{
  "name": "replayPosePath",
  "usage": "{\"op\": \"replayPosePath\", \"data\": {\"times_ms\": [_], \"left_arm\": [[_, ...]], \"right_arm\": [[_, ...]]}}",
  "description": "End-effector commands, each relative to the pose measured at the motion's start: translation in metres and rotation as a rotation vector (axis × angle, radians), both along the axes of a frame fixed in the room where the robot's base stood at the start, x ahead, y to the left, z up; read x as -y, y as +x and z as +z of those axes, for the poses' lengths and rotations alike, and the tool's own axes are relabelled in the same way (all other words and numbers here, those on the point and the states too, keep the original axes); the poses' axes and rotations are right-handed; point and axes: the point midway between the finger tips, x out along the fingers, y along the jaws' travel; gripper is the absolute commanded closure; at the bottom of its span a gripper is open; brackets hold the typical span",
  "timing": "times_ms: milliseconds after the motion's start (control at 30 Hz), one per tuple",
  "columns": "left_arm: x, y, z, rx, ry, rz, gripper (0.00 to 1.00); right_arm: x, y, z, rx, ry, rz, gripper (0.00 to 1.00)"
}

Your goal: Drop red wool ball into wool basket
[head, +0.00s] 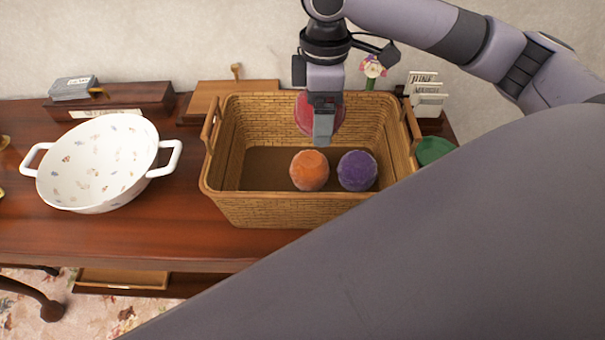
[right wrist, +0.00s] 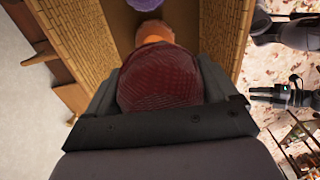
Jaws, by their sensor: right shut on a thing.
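The wicker wool basket (head: 255,208) stands on the wooden table, open at the top. An orange wool ball (head: 309,171) and a purple wool ball (head: 357,171) lie side by side inside it. My right gripper (head: 322,122) points down over the back part of the basket. It is shut on the red wool ball (head: 303,112), partly hidden behind the gripper. In the right wrist view the red ball (right wrist: 160,76) sits between the fingers, with the orange ball (right wrist: 156,33) beyond it. I cannot tell the ball's exact height. My left gripper does not show in the head view.
A white two-handled bowl (head: 98,165) stands left of the basket. A dark wooden box (head: 150,97) is behind it. A flower figure (head: 372,70), a calendar stand (head: 424,98) and a green thing (head: 433,150) are near the basket's right end. The wall is close behind.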

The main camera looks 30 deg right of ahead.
Motion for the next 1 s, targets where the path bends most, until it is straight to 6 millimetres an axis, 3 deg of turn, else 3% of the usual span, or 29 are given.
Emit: {"op": "replayPosePath", "data": {"times_ms": [100, 433, 467, 500, 767, 1000], "left_arm": [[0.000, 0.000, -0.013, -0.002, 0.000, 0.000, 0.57], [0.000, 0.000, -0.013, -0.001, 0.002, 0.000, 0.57], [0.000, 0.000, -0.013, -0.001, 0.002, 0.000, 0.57], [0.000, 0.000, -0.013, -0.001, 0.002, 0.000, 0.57], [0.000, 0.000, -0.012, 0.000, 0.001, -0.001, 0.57], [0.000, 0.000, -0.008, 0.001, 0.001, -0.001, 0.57]], "right_arm": [[0.000, 0.000, -0.009, 0.001, -0.001, -0.001, 0.43], [0.000, 0.000, -0.007, 0.001, -0.001, -0.001, 0.43], [0.000, 0.000, -0.007, 0.001, -0.001, -0.001, 0.04], [0.000, 0.000, -0.007, 0.001, -0.001, -0.001, 0.00], [0.000, 0.000, -0.005, 0.001, -0.001, -0.001, 0.00], [0.000, 0.001, 0.030, 0.004, 0.001, -0.001, 0.00]]}}
